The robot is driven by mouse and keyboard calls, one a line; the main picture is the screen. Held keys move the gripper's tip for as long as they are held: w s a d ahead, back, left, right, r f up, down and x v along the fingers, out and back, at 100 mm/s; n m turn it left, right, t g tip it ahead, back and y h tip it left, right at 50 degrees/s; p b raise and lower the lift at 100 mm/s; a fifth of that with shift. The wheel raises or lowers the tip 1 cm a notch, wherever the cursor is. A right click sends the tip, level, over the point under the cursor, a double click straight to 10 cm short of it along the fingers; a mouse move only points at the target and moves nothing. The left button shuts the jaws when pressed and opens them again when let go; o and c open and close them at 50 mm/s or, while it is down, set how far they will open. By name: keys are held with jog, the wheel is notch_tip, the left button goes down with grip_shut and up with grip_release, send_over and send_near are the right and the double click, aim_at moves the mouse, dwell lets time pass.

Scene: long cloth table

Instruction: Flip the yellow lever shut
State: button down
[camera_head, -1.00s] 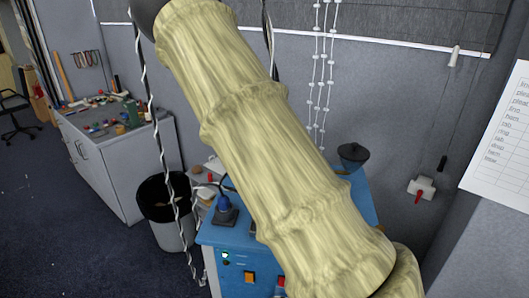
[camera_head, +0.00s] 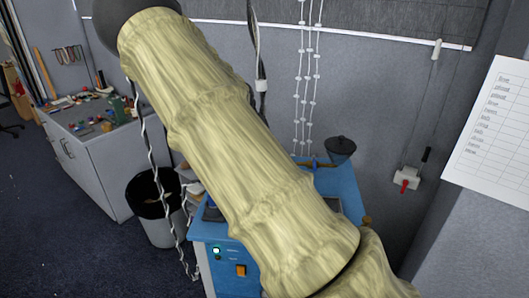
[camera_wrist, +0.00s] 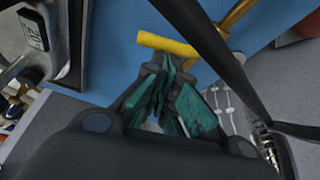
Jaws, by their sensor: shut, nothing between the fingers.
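The yellow lever (camera_wrist: 167,44) shows in the wrist view as a short bright bar in front of a blue surface (camera_wrist: 120,65). My gripper (camera_wrist: 165,85) is shut and empty, its green fingertips just below the lever in the picture. I cannot tell whether they touch it. A brass-coloured rod (camera_wrist: 236,16) slants up to the right of the lever; whether it joins the lever is unclear. In the head view my sleeved arm hides the gripper, the lever and part of the blue bench (camera_head: 340,185).
A metal fitting marked 20 (camera_wrist: 32,30) stands left in the wrist view, and a dark bar crosses at right. In the head view a black funnel (camera_head: 341,147) stands on the bench, a bin (camera_head: 158,228) left of it, and a red-handled switch (camera_head: 404,180) on the wall.

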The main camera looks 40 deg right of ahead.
jog(key=shift+w+d, duration=0.2)
jog(key=shift+w, duration=0.05)
notch_tip(320, 180, up, 12)
jog(key=b, duration=0.2)
jog(key=shift+f, duration=0.25)
dwell(0.7)
dwell(0.5)
